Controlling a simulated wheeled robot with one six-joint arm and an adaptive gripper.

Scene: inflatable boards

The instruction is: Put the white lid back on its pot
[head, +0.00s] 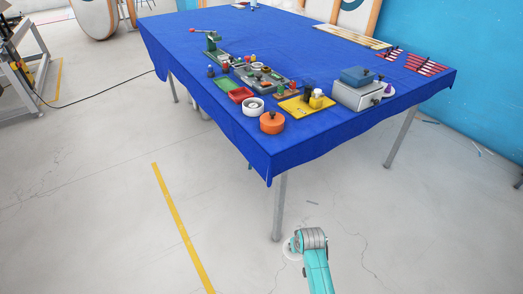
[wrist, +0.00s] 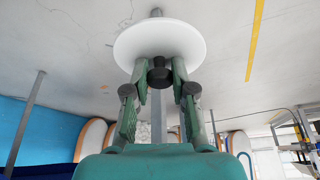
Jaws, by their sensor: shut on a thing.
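The white lid (wrist: 160,42) is in my gripper (wrist: 160,70), whose two green fingers are shut on its black knob (wrist: 160,77). In the head view the lid (head: 290,250) shows as a pale disc partly behind my wrist, over the floor in front of the table and well apart from it. The white pot (head: 253,110) stands upright and uncovered near the front edge of the blue-covered table. An orange pot (head: 271,123), with its orange lid and dark knob on, stands just to its right, nearer the edge.
A grey box (head: 357,95) stands farther right. A table leg (head: 280,205) rises near my gripper. The floor around is mostly open.

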